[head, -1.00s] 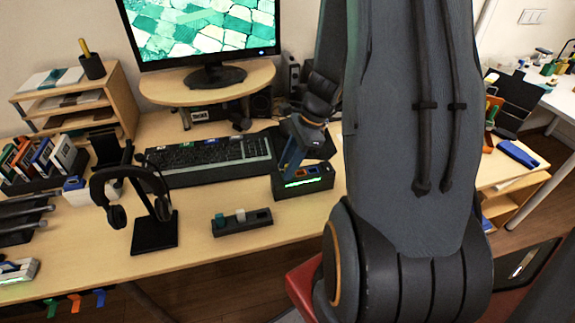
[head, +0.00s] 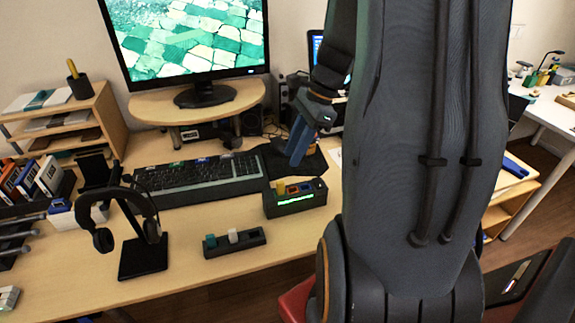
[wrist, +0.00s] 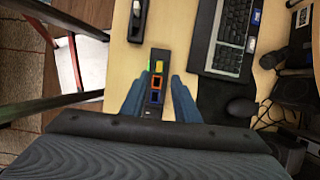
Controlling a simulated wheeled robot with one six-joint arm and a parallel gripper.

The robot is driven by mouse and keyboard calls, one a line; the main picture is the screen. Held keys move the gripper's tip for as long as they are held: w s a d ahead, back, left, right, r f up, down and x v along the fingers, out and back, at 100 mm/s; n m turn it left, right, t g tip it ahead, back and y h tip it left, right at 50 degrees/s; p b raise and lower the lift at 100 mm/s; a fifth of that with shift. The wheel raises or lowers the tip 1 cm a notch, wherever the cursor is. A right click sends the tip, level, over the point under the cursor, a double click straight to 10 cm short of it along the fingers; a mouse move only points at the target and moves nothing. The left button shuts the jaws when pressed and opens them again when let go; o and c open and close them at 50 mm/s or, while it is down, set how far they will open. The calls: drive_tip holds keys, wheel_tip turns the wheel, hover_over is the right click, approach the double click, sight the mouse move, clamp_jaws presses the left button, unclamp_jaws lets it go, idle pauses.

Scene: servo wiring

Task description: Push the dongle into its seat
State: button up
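The black hub box (head: 296,204) with a green light strip stands on the desk, its ports facing up. A yellow dongle (head: 280,187) stands in the hub's left port; how deep it sits I cannot tell. It also shows in the wrist view (wrist: 159,66), beside an orange-rimmed port (wrist: 156,82) and a blue-rimmed port (wrist: 154,98). My gripper (head: 297,153) is above the hub, clear of the dongle. In the wrist view my gripper (wrist: 162,76) has its two blue fingers apart, with nothing held between them.
A dark tray (head: 249,243) in front of the hub holds a teal dongle (head: 211,240) and a white dongle (head: 233,235). The keyboard (head: 190,180), headphone stand (head: 142,258) and monitor (head: 190,40) are nearby. The desk between tray and hub is clear.

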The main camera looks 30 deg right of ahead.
drive_tip(key=s+a+n+h, duration=0.2)
drive_tip(key=s+a+n, duration=0.1)
drive_tip(key=a+n, duration=0.5)
drive_tip(key=s+a+f+n+h, duration=0.1)
drive_tip(key=s+a+n+h, duration=0.1)
drive_tip(key=a+n, duration=0.7)
drive_tip(key=s+n, duration=0.1)
drive_tip(key=n, duration=0.3)
drive_tip(key=shift+s, duration=0.25)
idle(0.9)
